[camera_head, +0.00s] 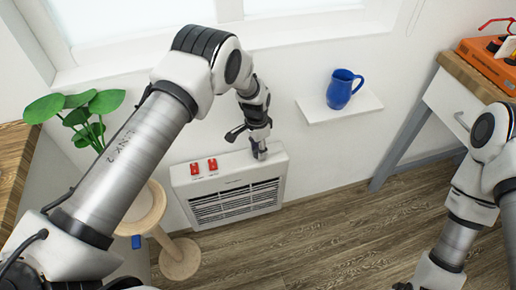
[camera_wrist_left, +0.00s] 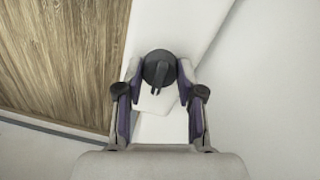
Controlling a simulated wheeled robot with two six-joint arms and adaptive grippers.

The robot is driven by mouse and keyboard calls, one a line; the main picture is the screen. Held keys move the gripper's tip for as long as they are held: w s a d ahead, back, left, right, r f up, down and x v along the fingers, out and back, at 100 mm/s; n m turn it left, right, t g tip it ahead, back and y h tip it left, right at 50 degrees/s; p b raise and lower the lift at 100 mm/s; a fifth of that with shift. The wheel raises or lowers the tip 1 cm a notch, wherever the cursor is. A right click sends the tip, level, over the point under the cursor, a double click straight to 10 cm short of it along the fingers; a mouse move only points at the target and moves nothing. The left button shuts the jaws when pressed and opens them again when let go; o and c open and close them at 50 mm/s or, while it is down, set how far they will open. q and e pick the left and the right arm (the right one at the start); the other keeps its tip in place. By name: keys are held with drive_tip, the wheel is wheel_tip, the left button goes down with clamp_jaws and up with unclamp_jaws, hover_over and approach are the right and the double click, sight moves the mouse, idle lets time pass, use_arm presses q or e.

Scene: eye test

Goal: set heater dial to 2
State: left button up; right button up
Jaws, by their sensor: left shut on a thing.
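The white heater (camera_head: 181,181) stands against the wall, with a dark front grille and two red switches (camera_head: 203,167) on its top. My left gripper (camera_head: 259,151) points down at the right end of the heater's top. In the left wrist view, the dark round dial (camera_wrist_left: 158,66) sits between the two fingertips of my left gripper (camera_wrist_left: 158,76), which are shut on its sides. The dial's raised bar points toward the bottom of that view. No numbers can be read around it. My right arm shows at the right, but its gripper is out of view.
A blue mug (camera_head: 341,89) stands on a white wall shelf (camera_head: 352,108) right of the gripper. A leafy plant (camera_head: 85,110) and a round-based beige stand (camera_head: 180,259) are on the left. An orange machine (camera_head: 491,68) sits on a table at right. Wooden floor is clear before the heater.

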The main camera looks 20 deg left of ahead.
use_arm(q)
drive_tip(key=shift+s+f+m, duration=0.1)
drive_tip(key=shift+f+m, duration=0.05)
drive_tip(key=shift+m, duration=0.85)
drive_tip(key=o, duration=1.1)
drive_tip(key=shift+o, duration=0.2)
wheel_tip(320, 180, up, 10)
drive_tip(key=shift+r, duration=0.1)
